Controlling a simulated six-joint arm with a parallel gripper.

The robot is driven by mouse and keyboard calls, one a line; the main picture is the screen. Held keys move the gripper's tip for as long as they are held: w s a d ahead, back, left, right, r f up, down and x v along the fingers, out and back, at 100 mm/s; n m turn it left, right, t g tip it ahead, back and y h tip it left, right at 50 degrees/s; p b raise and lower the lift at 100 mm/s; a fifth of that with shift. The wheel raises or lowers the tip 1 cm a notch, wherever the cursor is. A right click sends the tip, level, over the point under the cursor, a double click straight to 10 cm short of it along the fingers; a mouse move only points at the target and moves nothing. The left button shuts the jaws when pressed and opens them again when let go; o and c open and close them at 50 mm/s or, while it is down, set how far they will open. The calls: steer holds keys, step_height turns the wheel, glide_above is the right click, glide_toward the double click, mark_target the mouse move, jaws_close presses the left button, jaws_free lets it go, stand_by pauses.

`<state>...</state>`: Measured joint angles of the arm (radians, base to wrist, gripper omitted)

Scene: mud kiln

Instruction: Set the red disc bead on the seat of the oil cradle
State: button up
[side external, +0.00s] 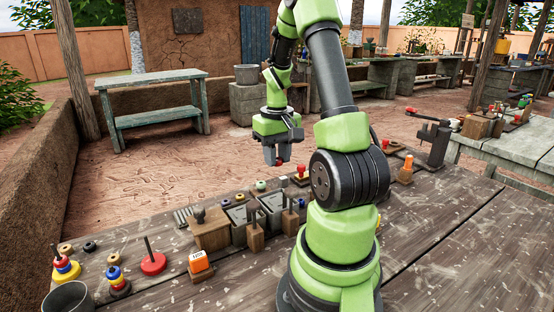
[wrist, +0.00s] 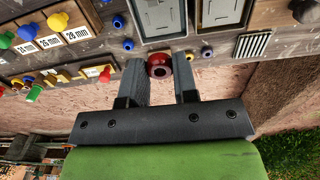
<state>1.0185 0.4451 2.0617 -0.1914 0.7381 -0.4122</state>
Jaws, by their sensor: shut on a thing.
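My gripper (side external: 277,160) hangs above the far edge of the workbench in the side external view. The bead (side external: 279,163) is a small red spot under the fingers in the side external view. It appears held clear of the bench. I cannot tell for sure which piece is the oil cradle.
Grey trays (wrist: 160,17) and a slotted grey plate (wrist: 252,45) lie near the bead in the wrist view. Blue beads (wrist: 128,45) are scattered nearby. Size-labelled blocks with coloured knobs (wrist: 57,20) stand left. A wooden box (side external: 210,233) and ring stacks (side external: 66,268) occupy the bench's left.

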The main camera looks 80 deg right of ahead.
steer(key=shift+o, duration=1.3)
steer(key=shift+r, duration=2.5)
steer(key=shift+c, duration=0.4)
steer(key=n, duration=0.5)
glide_above(243, 213)
step_height(243, 213, down, 10)
steer(key=shift+r, duration=0.1)
steer(key=shift+f, duration=2.5)
steer(key=o, duration=0.5)
steer(key=shift+f, duration=0.1)
